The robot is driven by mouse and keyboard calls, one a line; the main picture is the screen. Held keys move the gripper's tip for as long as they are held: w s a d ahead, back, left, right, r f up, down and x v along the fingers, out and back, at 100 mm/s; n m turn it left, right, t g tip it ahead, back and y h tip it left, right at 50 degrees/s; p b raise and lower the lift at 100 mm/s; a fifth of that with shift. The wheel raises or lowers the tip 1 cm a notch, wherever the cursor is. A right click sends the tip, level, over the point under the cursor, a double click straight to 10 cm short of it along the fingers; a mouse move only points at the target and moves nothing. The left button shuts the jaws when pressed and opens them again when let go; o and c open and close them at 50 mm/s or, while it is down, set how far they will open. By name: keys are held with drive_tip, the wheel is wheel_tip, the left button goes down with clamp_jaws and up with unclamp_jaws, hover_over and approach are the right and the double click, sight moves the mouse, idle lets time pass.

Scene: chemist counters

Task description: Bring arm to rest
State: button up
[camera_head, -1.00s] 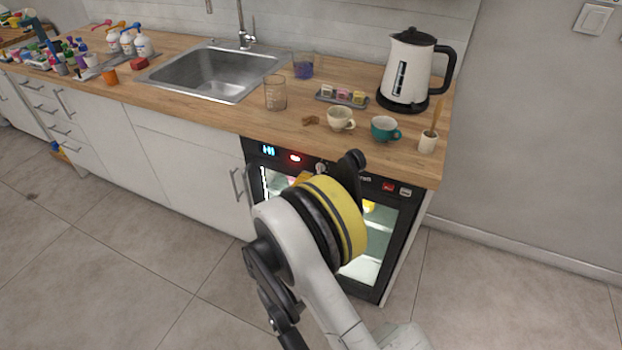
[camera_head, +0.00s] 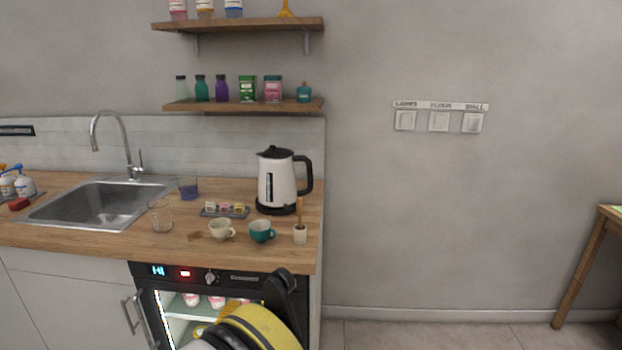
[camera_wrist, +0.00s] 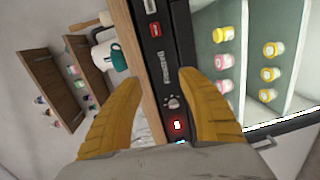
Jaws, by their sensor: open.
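My arm (camera_head: 262,326) shows at the bottom of the head view, in front of the lit black appliance (camera_head: 245,280) under the counter. In the wrist view my gripper (camera_wrist: 162,88) has its two yellow fingers wide apart, with nothing between them. It faces the control panel of the black appliance, which appears turned on its side. Several small jars (camera_wrist: 222,62) with pink and yellow lids stand inside the lit appliance. In the head view the fingertips are mostly hidden behind my own arm.
The wooden counter (camera_head: 120,243) holds a white kettle (camera_head: 278,180), a cream cup (camera_head: 221,230), a teal cup (camera_head: 262,231) and a sink (camera_head: 95,205). Shelves (camera_head: 240,105) with bottles hang above. A wooden table (camera_head: 590,245) stands at far right. The floor right of the counter is clear.

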drive_tip(key=w+d+r+m+g+h, duration=0.1)
drive_tip(key=d+r+m+g, duration=0.1)
drive_tip(key=d+r, duration=0.45)
drive_tip(key=w+d+r+m+g, duration=0.2)
drive_tip(key=d+r+m, duration=0.1)
drive_tip(key=d, duration=0.7)
drive_tip(key=s+d+r+m+g, duration=0.1)
drive_tip(key=s+d+r+m, duration=0.15)
drive_tip(key=d, duration=0.25)
drive_tip(key=s+d+r+m+g, duration=0.1)
drive_tip(key=s+d+r+g, duration=0.15)
drive_tip(key=d, duration=0.35)
drive_tip(key=s+d+m+g+y, duration=0.1)
drive_tip(key=s+d+m, duration=0.2)
drive_tip(key=s, duration=0.9)
drive_tip(key=s+d+m+g+y, duration=0.1)
drive_tip(key=s+d+m, duration=0.3)
drive_tip(key=s+d, duration=0.4)
drive_tip(key=s+y, duration=0.1)
drive_tip(key=s, duration=0.3)
drive_tip(key=shift+d+r, duration=0.15)
drive_tip(key=shift+r, duration=0.2)
drive_tip(key=shift+m, duration=0.25)
